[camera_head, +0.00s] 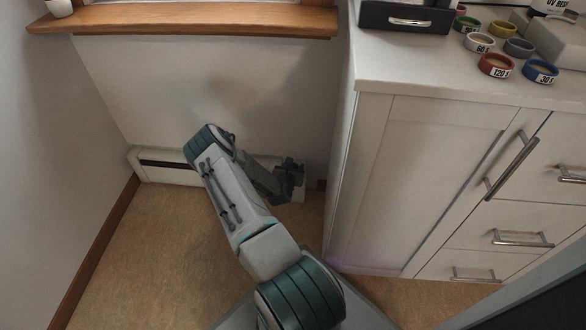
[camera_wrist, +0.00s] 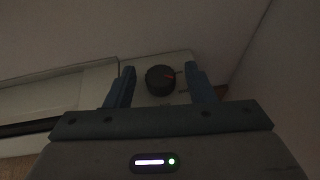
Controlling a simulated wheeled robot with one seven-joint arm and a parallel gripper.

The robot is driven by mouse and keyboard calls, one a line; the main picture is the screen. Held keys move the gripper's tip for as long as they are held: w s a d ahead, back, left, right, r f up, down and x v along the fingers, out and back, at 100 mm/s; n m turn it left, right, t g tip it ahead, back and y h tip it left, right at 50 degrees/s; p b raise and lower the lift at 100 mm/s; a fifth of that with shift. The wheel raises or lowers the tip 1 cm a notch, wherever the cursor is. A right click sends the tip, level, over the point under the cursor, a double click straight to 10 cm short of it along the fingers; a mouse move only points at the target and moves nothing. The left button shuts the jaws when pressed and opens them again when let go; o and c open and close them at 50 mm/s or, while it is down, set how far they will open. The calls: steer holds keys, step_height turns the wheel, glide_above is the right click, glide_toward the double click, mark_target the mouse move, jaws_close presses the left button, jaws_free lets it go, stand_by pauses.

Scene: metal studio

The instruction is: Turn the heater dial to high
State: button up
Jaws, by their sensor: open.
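The heater (camera_head: 165,166) is a long, low white unit on the wall under the window sill. Its dark slot shows at the left, and my arm hides its middle. The heater's end panel also shows in the wrist view (camera_wrist: 183,62). My gripper (camera_wrist: 160,72) is open, with one blue finger on each side of the dial. I cannot tell whether either finger touches it. In the head view my gripper (camera_head: 290,172) is at the heater's right end and hides the dial.
A white cabinet (camera_head: 430,180) with metal handles stands close to the right of the heater. Its top holds a black drawer box (camera_head: 408,16) and several coloured rings. The wooden sill (camera_head: 185,22) juts out above. Tan floor (camera_head: 165,240) is free at the left.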

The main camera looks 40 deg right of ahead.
steer(key=c, duration=1)
steer(key=shift+o, duration=0.2)
steer(key=shift+w, duration=0.1)
steer(key=shift+w+a+f+m+g+h+b, duration=0.1)
steer(key=shift+m+g+h+b, duration=0.2)
steer(key=shift+m+g, duration=0.35)
steer(key=shift+w+a+m+g+h+b, duration=0.1)
steer(key=shift+m+g+h+b, duration=0.15)
steer(key=shift+m+g, duration=0.35)
steer(key=m+g+b, duration=0.2)
steer(key=g, duration=0.1)
steer(key=m+g+b, duration=0.1)
steer(key=shift+w+m+h, duration=0.25)
steer(key=shift+h, duration=0.1)
steer(key=shift+w+m+g+b, duration=0.15)
steer(key=shift+m+g+b, duration=0.5)
steer(key=shift+m+g, duration=0.4)
steer(key=shift+w+d+m+g+y, duration=0.1)
steer(key=shift+m+g+y, duration=0.25)
steer(key=shift+m+g, duration=0.6)
steer(key=shift+w+d+m+g+y, duration=0.1)
steer(key=shift+m+g+y, duration=0.25)
steer(key=shift+m+g, duration=0.6)
steer(key=shift+g, duration=0.3)
